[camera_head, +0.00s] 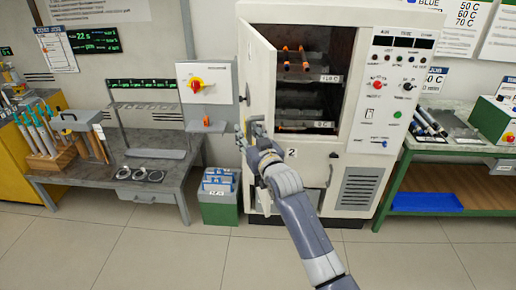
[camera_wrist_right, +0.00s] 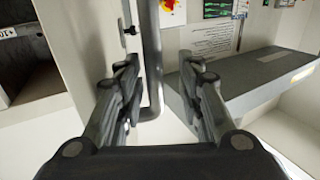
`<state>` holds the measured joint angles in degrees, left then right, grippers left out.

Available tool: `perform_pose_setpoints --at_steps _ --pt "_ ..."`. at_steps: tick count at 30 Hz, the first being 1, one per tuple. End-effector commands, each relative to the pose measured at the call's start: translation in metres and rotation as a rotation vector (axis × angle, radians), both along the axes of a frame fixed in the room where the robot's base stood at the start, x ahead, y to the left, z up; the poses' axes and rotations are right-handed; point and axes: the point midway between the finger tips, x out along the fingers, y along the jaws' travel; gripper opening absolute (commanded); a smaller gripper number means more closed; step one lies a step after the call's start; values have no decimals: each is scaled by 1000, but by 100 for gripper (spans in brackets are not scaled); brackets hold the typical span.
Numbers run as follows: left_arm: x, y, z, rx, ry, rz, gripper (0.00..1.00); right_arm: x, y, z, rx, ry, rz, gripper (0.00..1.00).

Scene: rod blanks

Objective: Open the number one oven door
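The oven (camera_head: 375,25) stands at the back centre. Its upper door (camera_head: 261,75) is swung part-way open towards the left, and the upper chamber (camera_head: 310,75) is visible inside. A lower door (camera_head: 305,165) marked 2 is closed. My right gripper (camera_head: 249,131) is at the lower outer edge of the upper door. In the wrist view, my right gripper (camera_wrist_right: 163,80) has its fingers apart, on either side of the vertical door handle (camera_wrist_right: 152,60), with gaps visible. My left gripper is not in view.
A grey bench (camera_head: 110,185) with tools stands left of the oven. A green-and-grey bin (camera_head: 218,207) stands on the floor beside the oven. A green-legged bench (camera_head: 445,185) is at the right. Orange-tipped rods (camera_head: 286,57) show in the chamber. The front floor is clear.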

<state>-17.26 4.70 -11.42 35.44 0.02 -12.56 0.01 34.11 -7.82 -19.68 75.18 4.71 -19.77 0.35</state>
Motion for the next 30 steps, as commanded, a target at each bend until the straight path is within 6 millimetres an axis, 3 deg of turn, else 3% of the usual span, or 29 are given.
perform_pose_setpoints --at_steps 18,30 --pt "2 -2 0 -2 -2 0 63 -82 -33 -1 -3 2 0 34" --pt "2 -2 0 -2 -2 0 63 -100 -40 -1 -3 2 0 34"
